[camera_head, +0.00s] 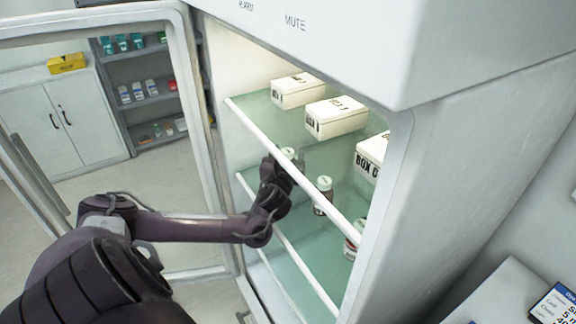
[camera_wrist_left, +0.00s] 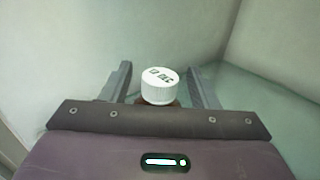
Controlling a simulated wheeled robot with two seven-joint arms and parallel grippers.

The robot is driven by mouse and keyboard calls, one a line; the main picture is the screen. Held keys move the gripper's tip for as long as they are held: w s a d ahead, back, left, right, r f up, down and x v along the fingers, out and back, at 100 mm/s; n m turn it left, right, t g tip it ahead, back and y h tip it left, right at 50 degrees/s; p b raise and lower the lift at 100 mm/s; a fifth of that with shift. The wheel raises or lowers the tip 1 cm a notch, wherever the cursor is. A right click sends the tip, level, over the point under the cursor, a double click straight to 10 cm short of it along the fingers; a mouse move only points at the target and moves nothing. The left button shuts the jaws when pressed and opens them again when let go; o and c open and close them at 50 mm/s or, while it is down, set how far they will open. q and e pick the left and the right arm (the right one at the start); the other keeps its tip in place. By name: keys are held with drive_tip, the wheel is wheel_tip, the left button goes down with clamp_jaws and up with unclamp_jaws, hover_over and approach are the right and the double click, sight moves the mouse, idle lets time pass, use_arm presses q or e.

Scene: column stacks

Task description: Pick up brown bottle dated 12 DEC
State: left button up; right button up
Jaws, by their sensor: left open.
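In the left wrist view a bottle with a white cap (camera_wrist_left: 160,86) marked "12 DEC" stands between the two fingers of my left gripper (camera_wrist_left: 160,88). Only a little brown shows below the cap; the rest is hidden by the gripper. The fingers are open, one on each side of the cap. In the head view my left gripper (camera_head: 278,176) reaches into the open fridge, and this bottle's white cap (camera_head: 288,152) shows just beyond it. My right gripper is not in view.
On the same glass shelf, a brown bottle (camera_head: 323,195) stands to the right, and another bottle (camera_head: 353,240) is nearer. White boxes (camera_head: 336,117) stand on the shelf above, whose front edge (camera_head: 300,175) crosses above my gripper. The fridge door (camera_head: 190,110) is open at left.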

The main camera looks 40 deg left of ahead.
use_arm(q)
clamp_jaws()
idle(0.3)
drive_tip(key=shift+r, duration=0.1)
